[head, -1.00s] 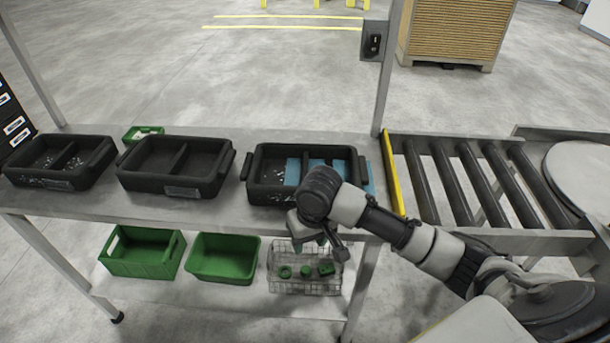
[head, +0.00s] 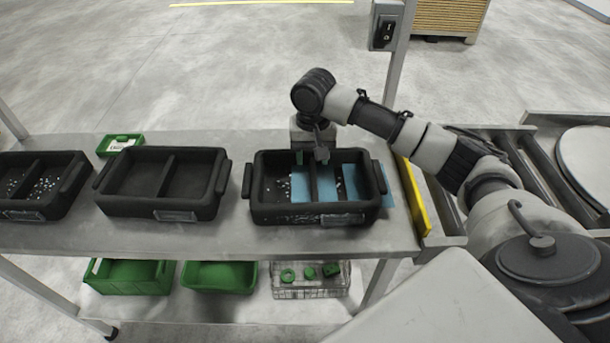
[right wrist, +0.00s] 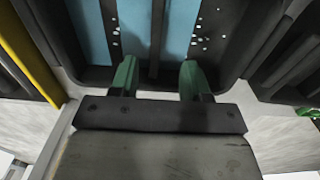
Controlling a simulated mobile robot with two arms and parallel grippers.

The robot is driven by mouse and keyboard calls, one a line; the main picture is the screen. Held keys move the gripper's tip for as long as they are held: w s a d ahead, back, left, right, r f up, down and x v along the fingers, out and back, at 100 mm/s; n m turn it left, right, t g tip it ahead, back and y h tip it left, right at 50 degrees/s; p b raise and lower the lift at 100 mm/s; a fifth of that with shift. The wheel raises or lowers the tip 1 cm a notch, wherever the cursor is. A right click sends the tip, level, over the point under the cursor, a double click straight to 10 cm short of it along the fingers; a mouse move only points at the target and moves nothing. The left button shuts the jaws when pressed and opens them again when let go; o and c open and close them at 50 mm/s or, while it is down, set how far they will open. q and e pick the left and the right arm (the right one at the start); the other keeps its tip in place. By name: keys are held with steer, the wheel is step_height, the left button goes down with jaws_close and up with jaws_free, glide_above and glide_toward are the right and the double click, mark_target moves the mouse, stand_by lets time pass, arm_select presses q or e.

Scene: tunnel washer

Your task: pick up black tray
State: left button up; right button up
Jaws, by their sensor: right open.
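Three black divided trays stand in a row on the grey table: a right one (head: 258,200), a middle one (head: 150,203) and a left one (head: 72,187). The right tray has a centre divider, blue patches and small white bits inside. My right gripper (head: 312,157) points down at the back part of that tray, open and empty. In the right wrist view its green fingers (right wrist: 157,75) are apart, near the tray's wall, with the tray's divider (right wrist: 157,35) lined up between them. I cannot tell whether they touch the tray. My left gripper is not in view.
A small green box (head: 120,146) sits behind the middle tray. Green bins (head: 130,276) and a wire basket (head: 311,292) are on the shelf below. A post with a switch box (head: 386,26), a yellow rail (head: 413,195) and a roller conveyor (head: 528,165) are at the right.

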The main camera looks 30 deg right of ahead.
mark_target(314, 181)
steer(key=f, duration=0.1)
steer(key=s+f, duration=0.1)
steer(key=f, duration=0.1)
steer(key=shift+s+f+p, duration=0.2)
steer(key=shift+f+p, duration=0.05)
steer(key=shift+p, duration=0.05)
steer(key=shift+f, duration=0.3)
steer(key=shift+w+f, duration=0.2)
steer(key=shift+f, duration=0.15)
step_height(314, 181, down, 4)
steer(key=shift+w+d+f+p, duration=0.15)
steer(key=shift+f+p, duration=0.1)
steer(key=shift+p, duration=0.6)
steer(key=shift+f, duration=0.2)
steer(key=shift+c, duration=0.7)
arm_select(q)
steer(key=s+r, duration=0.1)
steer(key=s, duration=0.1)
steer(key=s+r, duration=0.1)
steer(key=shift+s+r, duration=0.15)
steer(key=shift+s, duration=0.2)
arm_select(e)
jaws_close()
steer(key=shift+r, duration=0.1)
